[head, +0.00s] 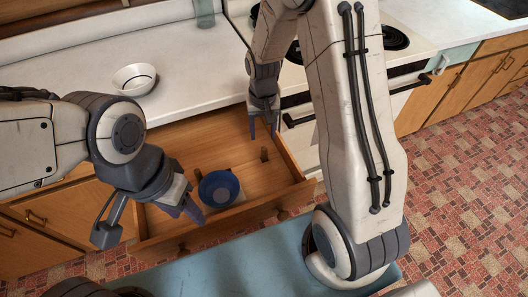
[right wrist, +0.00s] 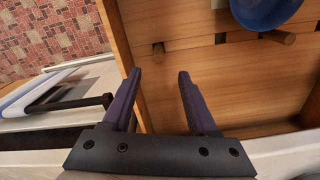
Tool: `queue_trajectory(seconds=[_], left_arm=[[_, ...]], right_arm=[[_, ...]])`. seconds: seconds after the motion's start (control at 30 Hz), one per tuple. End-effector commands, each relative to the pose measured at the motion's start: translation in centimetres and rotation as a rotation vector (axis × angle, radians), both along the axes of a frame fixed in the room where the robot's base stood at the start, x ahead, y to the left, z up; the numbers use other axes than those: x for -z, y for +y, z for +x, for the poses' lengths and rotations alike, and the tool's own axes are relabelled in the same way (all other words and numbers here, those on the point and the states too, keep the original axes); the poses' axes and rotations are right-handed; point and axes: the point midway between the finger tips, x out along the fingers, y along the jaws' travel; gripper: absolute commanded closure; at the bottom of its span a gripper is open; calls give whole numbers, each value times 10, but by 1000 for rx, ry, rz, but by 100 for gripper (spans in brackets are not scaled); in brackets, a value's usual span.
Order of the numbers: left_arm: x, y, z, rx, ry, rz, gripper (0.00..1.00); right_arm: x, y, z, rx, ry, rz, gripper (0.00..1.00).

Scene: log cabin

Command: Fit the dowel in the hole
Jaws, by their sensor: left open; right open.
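A short brown wooden peg (head: 264,155) stands in the open drawer, close to its right wall; it seems to show in the right wrist view (right wrist: 158,48). Another brown wooden cylinder (right wrist: 278,37) is beside the blue bowl in the right wrist view. I cannot tell which is the dowel. A small dark mark (right wrist: 220,38) lies on the drawer floor between them; I cannot tell if it is the hole. My right gripper (head: 263,133) is open and empty above the drawer's back right. My left gripper (head: 186,207) is open at the drawer's front left, beside the bowl.
A blue bowl (head: 219,188) sits in the drawer (head: 160,225). A white bowl (head: 134,79) stands on the counter (head: 190,70). The stove with its oven handle (right wrist: 70,103) adjoins the drawer's right. Patterned floor (head: 455,180) is clear at the right.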

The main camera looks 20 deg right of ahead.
Motion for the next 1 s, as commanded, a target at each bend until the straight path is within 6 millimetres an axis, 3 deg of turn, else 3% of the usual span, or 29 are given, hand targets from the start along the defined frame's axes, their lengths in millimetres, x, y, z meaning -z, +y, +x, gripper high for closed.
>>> queue_trajectory(seconds=[0.2, 0.43, 0.7, 1.0], left_arm=[[-1, 0, 0, 0, 0, 0, 50], [-4, 0, 0, 0, 0, 0, 50], [-10, 0, 0, 0, 0, 0, 50], [-10, 0, 0, 0, 0, 0, 50]], right_arm=[[35, -2, -2, 3, 6, 0, 41], [53, -2, -3, 3, 5, 0, 41], [91, -3, -5, 3, 5, 0, 41], [98, -3, -4, 3, 2, 0, 41]])
